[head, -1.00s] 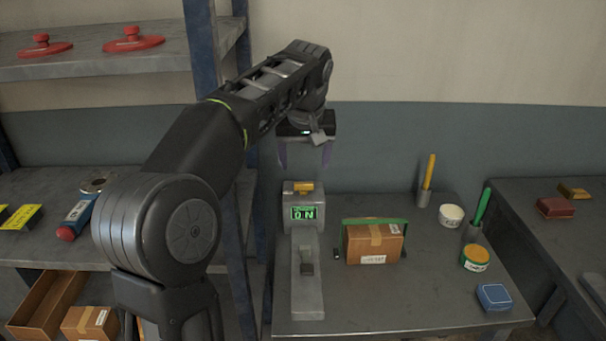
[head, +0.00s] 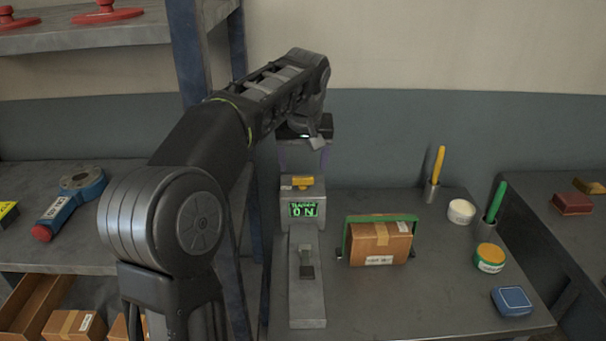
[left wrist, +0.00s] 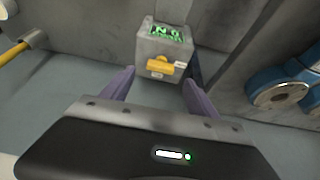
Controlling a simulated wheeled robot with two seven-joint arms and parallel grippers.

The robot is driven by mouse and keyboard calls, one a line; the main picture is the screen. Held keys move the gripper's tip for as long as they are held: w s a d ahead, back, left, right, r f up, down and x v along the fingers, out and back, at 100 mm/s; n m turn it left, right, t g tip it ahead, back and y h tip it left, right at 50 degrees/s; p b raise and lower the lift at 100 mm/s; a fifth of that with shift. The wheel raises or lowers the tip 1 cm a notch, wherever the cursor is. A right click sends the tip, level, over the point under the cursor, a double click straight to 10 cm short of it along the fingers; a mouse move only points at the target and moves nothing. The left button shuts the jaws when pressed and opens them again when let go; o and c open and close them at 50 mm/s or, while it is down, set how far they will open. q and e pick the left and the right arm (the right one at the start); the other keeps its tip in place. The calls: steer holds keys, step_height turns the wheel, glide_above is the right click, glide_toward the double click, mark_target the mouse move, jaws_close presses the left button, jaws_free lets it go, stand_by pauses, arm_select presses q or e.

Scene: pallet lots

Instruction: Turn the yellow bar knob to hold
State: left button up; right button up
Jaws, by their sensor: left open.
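The yellow bar knob (head: 303,182) sits on top of a grey box with a green lit display (head: 303,210) on the table. The display appears to read "ON" upside down. In the left wrist view the knob (left wrist: 160,66) lies beyond the fingertips, with small white labels beside it. My left gripper (head: 304,168) is open above and behind the knob, apart from it. In the left wrist view its two purple fingers (left wrist: 160,82) are spread with nothing between them. My right gripper is not in view.
A grey base with a dark lever (head: 306,265) extends in front of the box. A brown carton in a green frame (head: 380,243) stands to its right. A blue shelf post (head: 187,60) stands left.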

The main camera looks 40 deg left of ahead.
mark_target(303, 177)
arm_select(q)
steer(key=x, duration=0.5)
steer(key=c, duration=1.4)
